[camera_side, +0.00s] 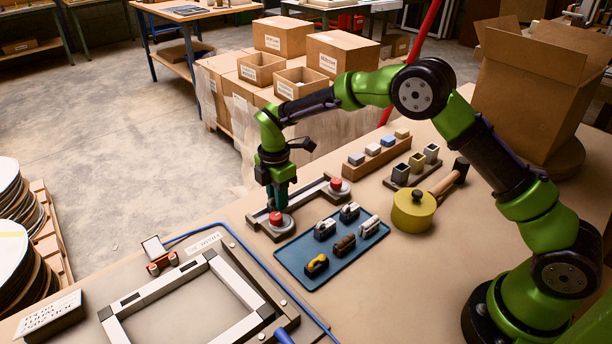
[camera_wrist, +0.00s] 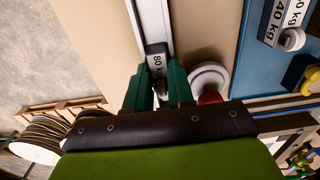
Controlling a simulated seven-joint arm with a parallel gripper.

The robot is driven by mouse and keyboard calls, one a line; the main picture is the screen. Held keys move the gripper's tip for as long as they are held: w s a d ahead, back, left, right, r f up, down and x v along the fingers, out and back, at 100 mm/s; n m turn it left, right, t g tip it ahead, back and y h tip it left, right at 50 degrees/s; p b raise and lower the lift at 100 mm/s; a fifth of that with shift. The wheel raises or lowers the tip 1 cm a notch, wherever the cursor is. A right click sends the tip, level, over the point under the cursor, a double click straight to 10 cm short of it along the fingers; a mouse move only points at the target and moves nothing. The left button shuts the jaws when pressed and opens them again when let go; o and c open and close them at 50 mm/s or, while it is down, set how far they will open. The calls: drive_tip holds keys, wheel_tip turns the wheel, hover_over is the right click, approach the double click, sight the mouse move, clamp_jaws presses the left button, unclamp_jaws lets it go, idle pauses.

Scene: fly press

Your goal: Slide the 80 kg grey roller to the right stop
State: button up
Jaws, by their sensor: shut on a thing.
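The grey roller labelled 80 kg (camera_wrist: 156,58) sits in the pale rail (camera_wrist: 151,20) in the wrist view. My gripper (camera_wrist: 158,84) has one green finger on each side of the roller and is shut on it. In the side view my gripper (camera_side: 279,200) points down at the near end of the rail (camera_side: 305,199) and hides the roller. A red-topped round stop (camera_side: 276,219) stands at the near-left end, close to my fingers. A second red-topped stop (camera_side: 336,184) stands at the far-right end. A white disc with red (camera_wrist: 209,82) shows right of my fingers.
A blue tray (camera_side: 298,264) with several labelled pieces lies in front of the rail. A wooden block rack (camera_side: 372,158), metal cups (camera_side: 417,165) and a yellow pot (camera_side: 414,210) stand to the right. A white frame (camera_side: 196,296) lies at the lower left.

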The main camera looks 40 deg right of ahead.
drive_tip(key=shift+a, duration=0.15)
drive_tip(key=shift+a, duration=1.1)
drive_tip(key=shift+a, duration=0.1)
drive_tip(key=shift+a, duration=0.8)
drive_tip(key=o, duration=0.9)
drive_tip(key=shift+c, duration=1.1)
wheel_tip(320, 180, up, 7)
